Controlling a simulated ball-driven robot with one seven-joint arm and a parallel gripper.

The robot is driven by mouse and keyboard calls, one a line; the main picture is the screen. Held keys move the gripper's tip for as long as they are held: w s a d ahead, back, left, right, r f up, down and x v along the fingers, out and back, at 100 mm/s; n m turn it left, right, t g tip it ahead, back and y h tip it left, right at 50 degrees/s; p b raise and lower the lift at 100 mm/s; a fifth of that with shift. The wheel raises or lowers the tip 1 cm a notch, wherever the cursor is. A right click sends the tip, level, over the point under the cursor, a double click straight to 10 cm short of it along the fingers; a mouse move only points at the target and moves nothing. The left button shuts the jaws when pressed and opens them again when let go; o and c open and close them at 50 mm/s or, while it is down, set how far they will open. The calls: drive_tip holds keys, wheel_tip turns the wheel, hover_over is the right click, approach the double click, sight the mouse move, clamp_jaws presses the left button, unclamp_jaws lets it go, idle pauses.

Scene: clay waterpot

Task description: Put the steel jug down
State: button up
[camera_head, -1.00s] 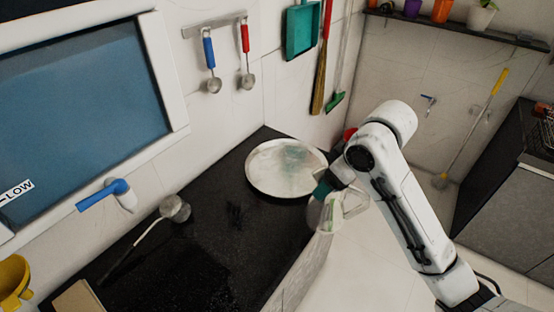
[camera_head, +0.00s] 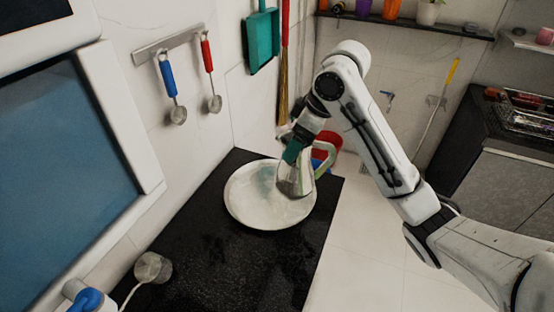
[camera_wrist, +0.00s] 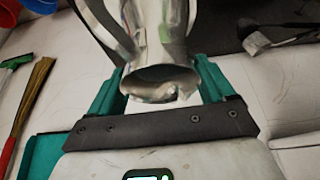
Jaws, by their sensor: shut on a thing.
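In the head view the jug is over the right part of a round pale tray (camera_head: 245,205) on the black counter. I cannot tell whether its base touches the tray. In the wrist view the jug (camera_wrist: 160,78) is between the two green fingers of my gripper (camera_wrist: 160,85), its mouth towards the camera.
The black counter (camera_head: 215,262) is bare around the tray's front. A red bucket (camera_head: 329,141) stands beyond the counter. Ladles with blue (camera_head: 167,78) and red (camera_head: 207,55) handles hang on the wall.

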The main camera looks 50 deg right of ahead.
drive_tip(key=w+d+f+b, duration=0.2)
drive_tip(key=w+f, duration=0.6)
drive_tip(key=f, duration=0.2)
drive_tip(key=shift+d+f, duration=0.2)
drive_tip(key=shift+f, duration=0.15)
drive_tip(key=o, duration=1.8)
drive_tip(key=shift+c, duration=0.2)
drive_tip(key=p+v, duration=0.1)
drive_tip(key=v, duration=1.1)
